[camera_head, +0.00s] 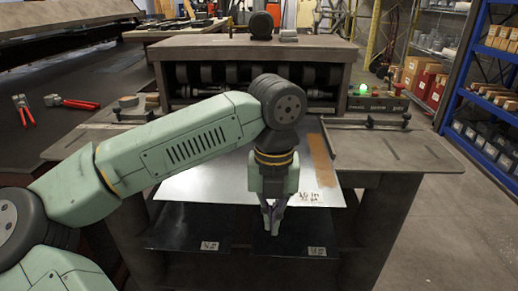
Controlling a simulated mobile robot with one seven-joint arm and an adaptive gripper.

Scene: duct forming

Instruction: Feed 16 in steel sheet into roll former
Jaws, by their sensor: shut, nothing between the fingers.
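The roll former (255,47) stands ahead, with a row of dark rollers (205,75) under its hood. A bright steel sheet (215,183) lies flat on the infeed table in front of the rollers. It has handwriting that looks like "16 in" near its front right corner and a brown patch along its right side. My arm passes over the sheet and hides part of it. My gripper (270,230) is shut and empty, pointing down near the sheet's front edge. I cannot tell whether the fingertips touch anything.
Two dark sheets with labels, a left one (180,228) and a right one (290,235), lie on a lower shelf. A green lamp (363,88) glows at the right. Red-handled snips (24,110) lie on the left bench. A blue rack (485,90) stands at right.

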